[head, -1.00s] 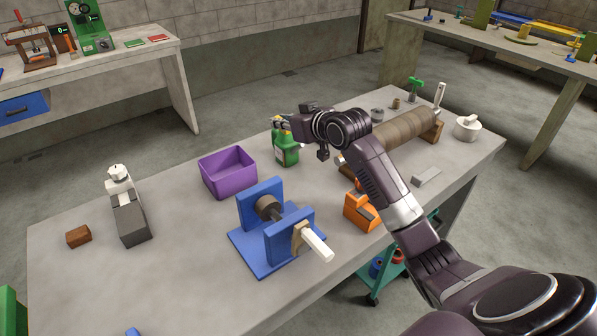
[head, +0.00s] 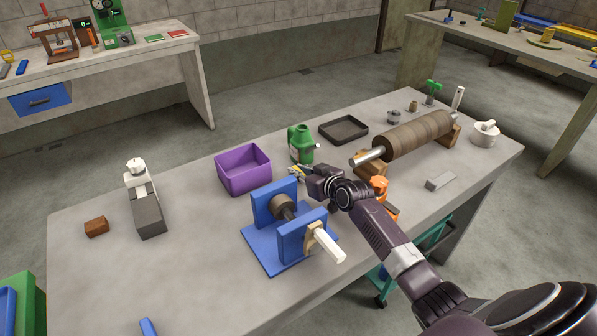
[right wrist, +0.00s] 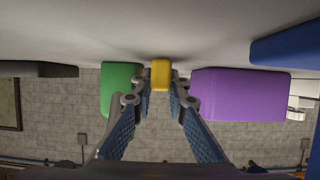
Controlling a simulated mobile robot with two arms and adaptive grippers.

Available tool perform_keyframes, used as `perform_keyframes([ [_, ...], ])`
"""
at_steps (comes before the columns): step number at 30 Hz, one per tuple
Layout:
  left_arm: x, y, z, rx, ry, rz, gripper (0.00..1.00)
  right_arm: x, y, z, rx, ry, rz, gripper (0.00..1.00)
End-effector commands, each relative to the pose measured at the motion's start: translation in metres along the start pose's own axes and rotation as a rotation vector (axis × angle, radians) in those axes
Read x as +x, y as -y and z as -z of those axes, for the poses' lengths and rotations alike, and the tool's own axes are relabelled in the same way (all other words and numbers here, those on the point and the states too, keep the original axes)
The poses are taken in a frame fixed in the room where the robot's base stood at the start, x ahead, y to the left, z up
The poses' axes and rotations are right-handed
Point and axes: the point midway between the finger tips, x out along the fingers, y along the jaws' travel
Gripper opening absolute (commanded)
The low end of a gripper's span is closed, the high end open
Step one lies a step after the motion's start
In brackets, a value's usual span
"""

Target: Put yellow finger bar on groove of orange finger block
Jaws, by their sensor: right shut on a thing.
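My right gripper (head: 297,171) is between the green bottle and the blue stand in the head view. In the right wrist view its two fingers (right wrist: 160,85) are closed on the yellow finger bar (right wrist: 161,74). The yellow bar also shows as a small patch at the fingertips in the head view (head: 296,169). The orange finger block (head: 379,184) stands on the table to the right, partly hidden behind my right arm, and I cannot see its groove clearly. My left gripper is not in view.
The blue stand (head: 262,245) with a roller is just in front of the gripper. A purple bin (head: 243,181), green bottle (head: 302,141) and black tray (head: 343,120) stand behind. The large brown roller (head: 412,135) and a grey block (head: 440,181) are at right.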

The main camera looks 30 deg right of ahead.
Motion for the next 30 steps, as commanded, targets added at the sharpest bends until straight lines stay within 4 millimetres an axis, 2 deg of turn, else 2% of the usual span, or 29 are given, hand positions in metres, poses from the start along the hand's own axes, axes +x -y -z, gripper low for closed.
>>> perform_keyframes([
  [11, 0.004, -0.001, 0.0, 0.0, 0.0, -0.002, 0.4, 0.002, 0.0, -0.004, 0.0, -0.002, 0.0, 0.0],
  [12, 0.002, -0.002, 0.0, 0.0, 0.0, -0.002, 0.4, 0.001, 0.0, -0.002, 0.0, -0.002, 0.0, 0.18],
  [16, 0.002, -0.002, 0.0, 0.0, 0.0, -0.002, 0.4, 0.001, 0.0, -0.002, 0.0, -0.002, 0.0, 0.31],
  [26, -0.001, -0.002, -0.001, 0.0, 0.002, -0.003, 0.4, 0.0, 0.0, 0.002, 0.0, -0.002, 0.0, 0.31],
  [30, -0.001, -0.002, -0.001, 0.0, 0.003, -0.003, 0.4, -0.012, -0.001, 0.0, -0.002, -0.001, 0.0, 0.31],
])
